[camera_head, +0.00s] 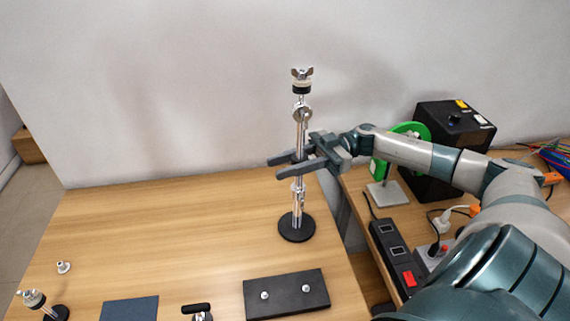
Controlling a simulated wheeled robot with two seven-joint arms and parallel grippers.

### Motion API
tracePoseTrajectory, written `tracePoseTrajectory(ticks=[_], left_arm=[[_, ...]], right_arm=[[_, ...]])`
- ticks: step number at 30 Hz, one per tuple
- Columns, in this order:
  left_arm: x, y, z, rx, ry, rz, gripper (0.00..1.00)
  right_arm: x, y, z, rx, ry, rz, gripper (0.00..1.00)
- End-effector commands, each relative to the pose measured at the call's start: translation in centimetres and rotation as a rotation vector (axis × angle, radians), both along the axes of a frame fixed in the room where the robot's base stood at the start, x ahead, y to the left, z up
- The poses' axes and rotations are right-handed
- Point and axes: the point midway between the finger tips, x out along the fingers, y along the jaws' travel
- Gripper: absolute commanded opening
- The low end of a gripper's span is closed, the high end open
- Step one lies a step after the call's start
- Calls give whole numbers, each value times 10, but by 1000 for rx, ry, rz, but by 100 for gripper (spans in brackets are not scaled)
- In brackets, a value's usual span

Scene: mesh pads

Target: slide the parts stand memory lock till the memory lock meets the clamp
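The parts stand (296,227) is upright on the wooden table, with a round black base and a chrome rod. A chrome fitting with a round knob (302,114) sits high on the rod, below a wing nut and felts at the top. A chrome collar, probably the clamp (298,190), sits lower down, below my fingers. My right gripper (273,168) reaches in from the right at mid-rod, one finger on each side of the rod. Whether the fingers press on it is unclear. I cannot make out the memory lock; the fingers may hide it. My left gripper is out of view.
A black plate with two studs (286,294), a blue pad (130,309) and a small stand (52,313) lie at the front. A black box (455,140), a green spool (412,131) and a power strip (396,256) are on the right. The table's left middle is clear.

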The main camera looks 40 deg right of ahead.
Motion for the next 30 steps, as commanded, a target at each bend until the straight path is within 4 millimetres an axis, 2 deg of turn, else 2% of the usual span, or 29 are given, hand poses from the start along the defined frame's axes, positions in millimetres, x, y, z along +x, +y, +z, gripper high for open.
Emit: tracePoseTrajectory(ticks=[1, 3, 8, 16, 25, 26, 28, 30], left_arm=[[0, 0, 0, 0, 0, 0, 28], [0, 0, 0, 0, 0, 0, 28], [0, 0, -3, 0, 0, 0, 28], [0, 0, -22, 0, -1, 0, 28], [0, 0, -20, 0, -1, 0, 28], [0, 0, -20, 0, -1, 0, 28], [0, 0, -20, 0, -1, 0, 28], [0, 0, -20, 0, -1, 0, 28]], right_arm=[[0, 0, 0, 0, 0, 1, 13], [0, 0, 0, 0, 0, 1, 0], [0, 0, -6, 0, 1, 1, 0], [0, 0, -38, 0, 1, 1, 0], [0, -1, -38, 0, 1, 0, 0], [0, -1, -38, 0, 1, 0, 32], [0, -1, -38, 0, 1, 0, 49], [0, -1, -38, 0, 1, 0, 49]])
